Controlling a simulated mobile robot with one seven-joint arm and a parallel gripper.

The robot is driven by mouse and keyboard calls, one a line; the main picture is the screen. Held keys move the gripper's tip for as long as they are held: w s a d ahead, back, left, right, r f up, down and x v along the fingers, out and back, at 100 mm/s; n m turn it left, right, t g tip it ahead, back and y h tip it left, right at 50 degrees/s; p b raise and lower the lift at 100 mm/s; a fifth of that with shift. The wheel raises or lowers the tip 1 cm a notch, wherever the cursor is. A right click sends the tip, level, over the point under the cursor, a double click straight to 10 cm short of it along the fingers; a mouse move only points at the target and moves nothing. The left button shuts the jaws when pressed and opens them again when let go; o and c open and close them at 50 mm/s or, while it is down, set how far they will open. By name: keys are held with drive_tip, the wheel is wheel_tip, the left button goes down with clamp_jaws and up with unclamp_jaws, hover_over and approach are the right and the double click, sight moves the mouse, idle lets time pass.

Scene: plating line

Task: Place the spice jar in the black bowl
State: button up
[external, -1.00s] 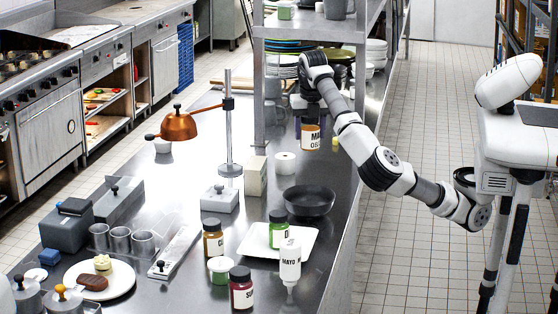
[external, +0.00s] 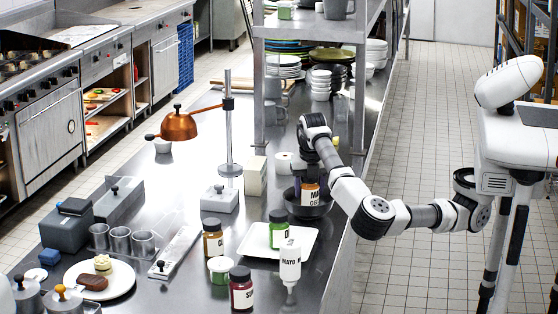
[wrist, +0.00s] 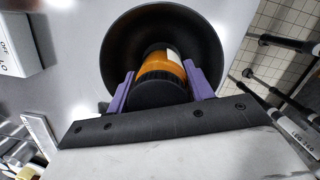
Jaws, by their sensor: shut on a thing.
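The spice jar (external: 310,194) has an orange body, a white label and a dark lid. My gripper (external: 309,183) is shut on it near the lid and holds it upright. The jar is over the black bowl (external: 322,211), with its lower part at or inside the bowl's rim; I cannot tell if it touches the bottom. In the wrist view the purple fingers (wrist: 162,88) grip both sides of the jar (wrist: 165,68), and the round black bowl (wrist: 125,38) surrounds it from behind.
A white tray (external: 258,248) with a green jar (external: 278,229) is left of and nearer than the bowl. A white mayo bottle (external: 290,262) stands in front. A white roll (external: 283,162) and a cream box (external: 255,175) are behind left. The counter's right edge is close to the bowl.

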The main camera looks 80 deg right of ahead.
drive_tip(key=shift+f, duration=0.85)
drive_tip(key=shift+f, duration=0.1)
drive_tip(key=o, duration=1.1)
drive_tip(key=shift+o, duration=0.2)
drive_tip(key=r, duration=0.4)
drive_tip(key=a+r, duration=0.1)
drive_tip(key=r, duration=0.7)
drive_tip(key=shift+s+a, duration=0.3)
drive_tip(key=shift+s, duration=0.05)
